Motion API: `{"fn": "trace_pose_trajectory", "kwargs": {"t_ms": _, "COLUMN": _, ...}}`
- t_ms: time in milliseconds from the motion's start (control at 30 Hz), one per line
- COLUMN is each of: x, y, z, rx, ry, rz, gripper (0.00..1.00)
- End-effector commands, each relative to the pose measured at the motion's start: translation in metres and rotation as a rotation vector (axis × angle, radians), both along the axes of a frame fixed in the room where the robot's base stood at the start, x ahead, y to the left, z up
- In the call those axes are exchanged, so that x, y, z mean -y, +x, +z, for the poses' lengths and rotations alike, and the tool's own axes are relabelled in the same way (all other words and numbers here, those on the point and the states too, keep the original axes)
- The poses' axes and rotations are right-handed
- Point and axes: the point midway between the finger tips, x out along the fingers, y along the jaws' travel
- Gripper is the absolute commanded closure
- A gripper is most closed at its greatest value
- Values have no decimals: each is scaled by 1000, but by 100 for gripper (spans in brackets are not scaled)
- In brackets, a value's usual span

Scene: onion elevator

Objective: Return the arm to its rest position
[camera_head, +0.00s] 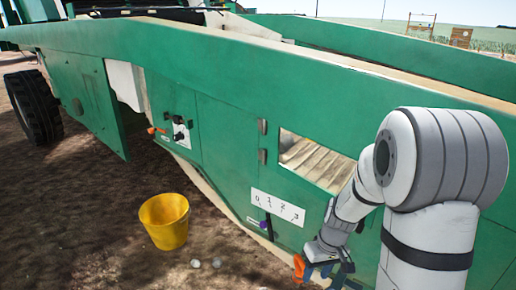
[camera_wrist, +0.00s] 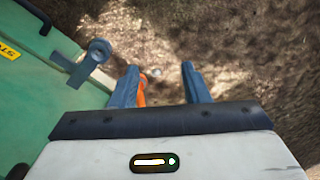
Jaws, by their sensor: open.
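My gripper (camera_head: 322,268) hangs low at the end of my arm in the head view, close beside the green machine's side panel. In the wrist view my gripper (camera_wrist: 163,86) has its two blue-grey fingers apart, with nothing between them but ground farther off. An orange part (camera_wrist: 142,92) shows by the left finger. My arm (camera_head: 350,205) reaches down and left from its large white and grey joint at the right of the head view.
The green machine (camera_head: 225,130) fills most of the head view. A lever with a purple knob (camera_head: 265,224) sits under a 0-to-3 scale plate (camera_head: 277,207). A yellow bucket (camera_head: 165,222) stands on bare dirt, with two small pale round things (camera_head: 206,263) near it.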

Motion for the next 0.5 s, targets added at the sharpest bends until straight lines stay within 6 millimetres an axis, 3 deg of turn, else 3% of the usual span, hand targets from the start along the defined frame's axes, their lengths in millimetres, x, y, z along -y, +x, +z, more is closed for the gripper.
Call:
{"fn": "trace_pose_trajectory", "kwargs": {"t_ms": 33, "x": -1, "y": -2, "z": 21, "rx": 7, "ry": -3, "rz": -3, "gripper": 58}}
{"fn": "trace_pose_trajectory", "kwargs": {"t_ms": 267, "x": -4, "y": -15, "z": 94, "rx": 33, "ry": -23, "rz": -35, "gripper": 58}}
{"fn": "trace_pose_trajectory", "kwargs": {"t_ms": 500, "x": -9, "y": -43, "z": 216, "rx": 83, "ry": -58, "rz": -95, "gripper": 58}}
